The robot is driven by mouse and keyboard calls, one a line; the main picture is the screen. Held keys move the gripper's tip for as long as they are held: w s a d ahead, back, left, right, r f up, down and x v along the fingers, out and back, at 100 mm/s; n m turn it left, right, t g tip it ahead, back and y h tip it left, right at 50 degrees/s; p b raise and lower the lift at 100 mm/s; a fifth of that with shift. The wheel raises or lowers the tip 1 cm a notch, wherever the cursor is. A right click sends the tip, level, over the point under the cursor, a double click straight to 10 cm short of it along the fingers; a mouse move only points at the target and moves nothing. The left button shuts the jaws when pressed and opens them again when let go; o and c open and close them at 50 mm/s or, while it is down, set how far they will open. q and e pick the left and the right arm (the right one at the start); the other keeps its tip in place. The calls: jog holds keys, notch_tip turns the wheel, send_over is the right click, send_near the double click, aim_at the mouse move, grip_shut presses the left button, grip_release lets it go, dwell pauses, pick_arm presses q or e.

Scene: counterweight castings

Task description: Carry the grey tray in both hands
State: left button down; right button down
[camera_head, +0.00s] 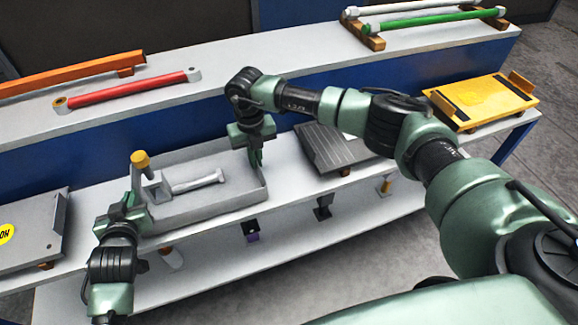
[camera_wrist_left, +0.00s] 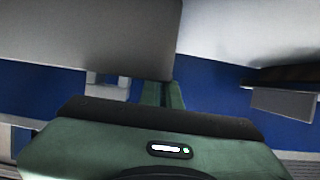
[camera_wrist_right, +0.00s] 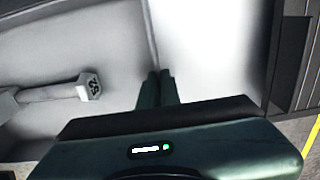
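The grey tray (camera_head: 215,206) is at the lower shelf, left of centre in the head view. A pale grey bar-shaped casting (camera_head: 198,183) lies in it, and a yellow-capped piece (camera_head: 140,160) stands at its left end. My left gripper (camera_head: 135,185) is at the tray's left end, its fingers close together at a grey edge in the left wrist view (camera_wrist_left: 163,92). My right gripper (camera_head: 256,158) points down at the right end. The right wrist view shows its fingers (camera_wrist_right: 158,88) closed on the tray's thin wall. I cannot tell whether the tray is clear of the shelf.
A dark ribbed plate (camera_head: 335,146) lies right of the tray, a yellow fixture (camera_head: 485,100) farther right. A grey plate (camera_head: 35,230) lies at left. The upper ledge behind carries a red bar (camera_head: 128,88), an orange bar (camera_head: 70,75) and a green bar (camera_head: 430,19).

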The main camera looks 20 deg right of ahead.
pick_arm(q)
jog(key=shift+f, duration=0.25)
pick_arm(e)
jog(key=shift+f, duration=0.35)
pick_arm(q)
jog(key=c, duration=1.6)
grip_release()
jog(key=shift+c, duration=0.2)
pick_arm(e)
jog(key=c, duration=1.6)
grip_release()
jog(key=shift+r, duration=0.1)
jog(key=shift+c, duration=0.2)
pick_arm(q)
jog(key=shift+s, duration=0.1)
pick_arm(e)
jog(key=shift+s, duration=0.1)
jog(key=shift+r, duration=0.1)
pick_arm(q)
jog(key=v, duration=1.2)
pick_arm(e)
notch_tip(320, 180, up, 12)
